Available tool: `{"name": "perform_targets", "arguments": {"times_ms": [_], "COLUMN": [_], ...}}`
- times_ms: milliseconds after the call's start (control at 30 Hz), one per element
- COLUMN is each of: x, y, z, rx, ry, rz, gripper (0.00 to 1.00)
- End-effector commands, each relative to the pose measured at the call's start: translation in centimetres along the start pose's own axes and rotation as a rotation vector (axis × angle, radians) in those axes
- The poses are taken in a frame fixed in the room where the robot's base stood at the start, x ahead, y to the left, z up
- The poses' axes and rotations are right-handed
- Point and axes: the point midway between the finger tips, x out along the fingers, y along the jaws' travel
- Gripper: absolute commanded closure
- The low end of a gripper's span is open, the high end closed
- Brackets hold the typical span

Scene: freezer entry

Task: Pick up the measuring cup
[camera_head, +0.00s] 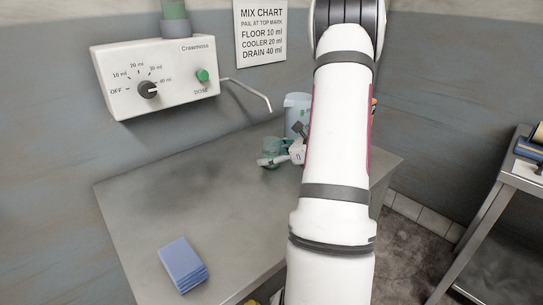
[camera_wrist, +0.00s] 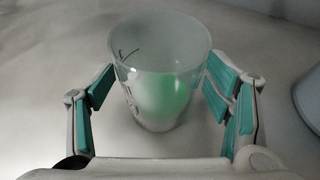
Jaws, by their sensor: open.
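The measuring cup (camera_wrist: 160,75) is a clear, slightly tapered vessel with dark marks on its side and a green tint in it. It stands upright on the metal counter in the wrist view. My gripper (camera_wrist: 158,95) is open, with one teal-padded finger on each side of the cup. A gap shows at the left finger; the right finger is very close to the cup, and I cannot tell if it touches. In the head view the cup (camera_head: 271,152) is small and partly hidden by my gripper (camera_head: 277,159).
A pale bluish container (camera_head: 297,108) stands just behind the cup, partly hidden by my arm. A dispenser box (camera_head: 160,78) with a knob and spout (camera_head: 252,92) is on the wall. Blue cloths (camera_head: 183,265) lie at the counter's front. The counter's left part (camera_head: 165,190) is clear.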

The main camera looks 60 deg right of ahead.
Motion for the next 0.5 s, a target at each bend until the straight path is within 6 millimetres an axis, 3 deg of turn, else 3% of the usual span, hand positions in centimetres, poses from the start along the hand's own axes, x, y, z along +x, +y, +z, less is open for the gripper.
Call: {"name": "perform_targets", "arguments": {"times_ms": [33, 233, 500], "x": [-0.02, -0.04, -0.05], "y": [0.00, 0.01, 0.02], "z": [0.00, 0.00, 0.03], "rx": [0.000, 0.000, 0.000], "ry": [0.000, 0.000, 0.000], "rz": [0.000, 0.000, 0.000], "gripper": [0.35, 0.80, 0.86]}}
